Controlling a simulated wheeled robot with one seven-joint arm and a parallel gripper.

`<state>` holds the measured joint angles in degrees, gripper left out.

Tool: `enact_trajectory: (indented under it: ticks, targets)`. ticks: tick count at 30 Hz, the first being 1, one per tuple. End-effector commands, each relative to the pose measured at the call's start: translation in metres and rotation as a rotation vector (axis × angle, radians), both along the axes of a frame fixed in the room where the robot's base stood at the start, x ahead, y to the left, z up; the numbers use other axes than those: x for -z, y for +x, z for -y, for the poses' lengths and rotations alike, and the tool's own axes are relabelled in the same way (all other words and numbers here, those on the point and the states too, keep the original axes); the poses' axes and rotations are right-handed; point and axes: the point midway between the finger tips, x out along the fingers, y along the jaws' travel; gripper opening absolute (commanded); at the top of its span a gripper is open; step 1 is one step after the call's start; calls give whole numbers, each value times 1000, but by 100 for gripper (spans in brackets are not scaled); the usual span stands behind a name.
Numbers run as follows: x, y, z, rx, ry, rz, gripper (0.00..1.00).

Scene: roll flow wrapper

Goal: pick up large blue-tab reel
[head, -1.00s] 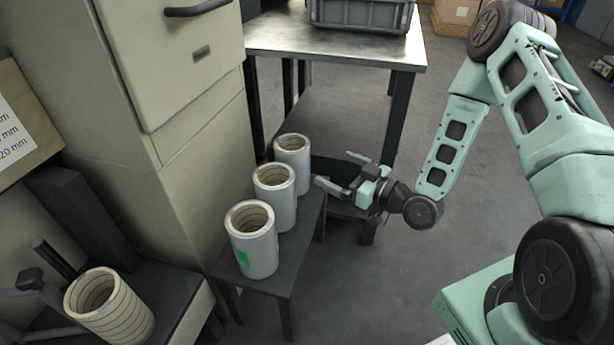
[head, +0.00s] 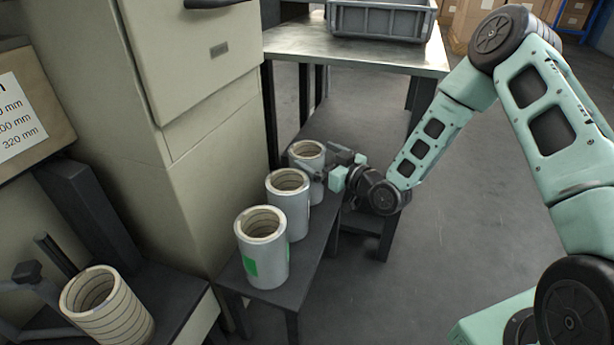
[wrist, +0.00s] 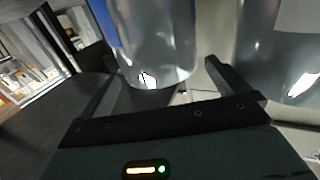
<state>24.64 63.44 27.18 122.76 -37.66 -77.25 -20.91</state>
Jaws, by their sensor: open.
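Three white-grey reels stand upright on a dark bench (head: 277,298). The far reel (head: 317,192) is beside my gripper (head: 330,164); in the wrist view this reel (wrist: 158,45) shows a blue tab (wrist: 104,22) at its upper left side. My gripper is open, its two fingers on either side of the lower part of that reel. I cannot tell whether the fingers touch it. The middle reel (head: 292,212) shows no clear tab in the head view. The near reel (head: 270,268) has a green tab (head: 250,262).
A metal table (head: 400,59) with a grey bin (head: 375,20) stands behind the far reel. A beige cabinet (head: 215,150) rises left of the bench. Another reel (head: 108,310) sits at lower left near a sign (head: 22,120). Open floor (head: 450,210) lies to the right.

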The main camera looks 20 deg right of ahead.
Motion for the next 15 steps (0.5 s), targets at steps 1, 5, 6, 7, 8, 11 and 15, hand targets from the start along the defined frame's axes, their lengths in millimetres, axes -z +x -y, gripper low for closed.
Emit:
enact_trajectory:
  ticks: [1,5,6,7,8,11,15]
  targets:
    - [2,7,-4,-1,-1,3,100]
    - [3,26,-14,0,0,4,100]
    - [3,30,-17,0,0,1,100]
    - [2,33,-18,0,0,2,100]
    - [2,36,-20,0,0,2,100]
    - [1,40,-22,0,0,0,100]
    - [0,41,-23,0,1,0,100]
